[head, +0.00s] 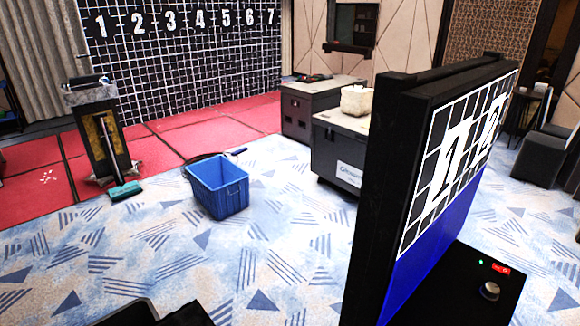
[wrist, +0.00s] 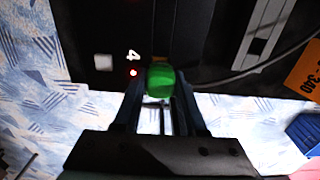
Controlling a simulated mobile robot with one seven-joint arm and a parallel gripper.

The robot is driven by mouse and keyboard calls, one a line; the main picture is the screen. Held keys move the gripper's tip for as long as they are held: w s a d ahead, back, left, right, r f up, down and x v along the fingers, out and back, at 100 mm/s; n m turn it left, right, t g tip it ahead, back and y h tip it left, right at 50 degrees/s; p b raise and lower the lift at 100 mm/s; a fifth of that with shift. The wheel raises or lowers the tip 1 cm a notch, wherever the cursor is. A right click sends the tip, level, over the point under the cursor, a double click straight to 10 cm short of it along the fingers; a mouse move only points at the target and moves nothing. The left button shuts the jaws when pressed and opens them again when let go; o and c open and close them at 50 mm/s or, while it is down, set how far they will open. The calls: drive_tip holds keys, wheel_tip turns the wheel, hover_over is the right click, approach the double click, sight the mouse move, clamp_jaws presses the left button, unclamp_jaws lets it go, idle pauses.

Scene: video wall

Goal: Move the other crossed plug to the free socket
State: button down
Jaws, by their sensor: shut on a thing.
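A green plug (wrist: 160,82) sits between the fingertips of my gripper (wrist: 160,92), which is shut on it in the wrist view. The plug is in front of a black panel (wrist: 210,50). The mark "4" (wrist: 133,56) and a lit red light (wrist: 133,73) are on the panel just left of the plug. The plug's far end is hidden, so I cannot tell whether it is in a socket. No other plug is clearly visible.
A thin cable and an orange label (wrist: 305,75) are right of the plug. In the head view, a tall screen (head: 450,170) stands close on the right, with a black box (head: 470,290) below. A blue crate (head: 218,188) and dark cases (head: 340,150) stand on the floor.

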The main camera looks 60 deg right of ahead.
drive_tip(key=shift+f+b, duration=0.55)
drive_tip(key=shift+f, duration=0.5)
unclamp_jaws()
drive_tip(key=shift+r, duration=0.2)
wheel_tip(320, 180, up, 7)
drive_tip(key=p, duration=0.7)
drive_tip(key=shift+f+p, duration=0.15)
drive_tip(key=shift+p, duration=0.2)
idle(0.6)
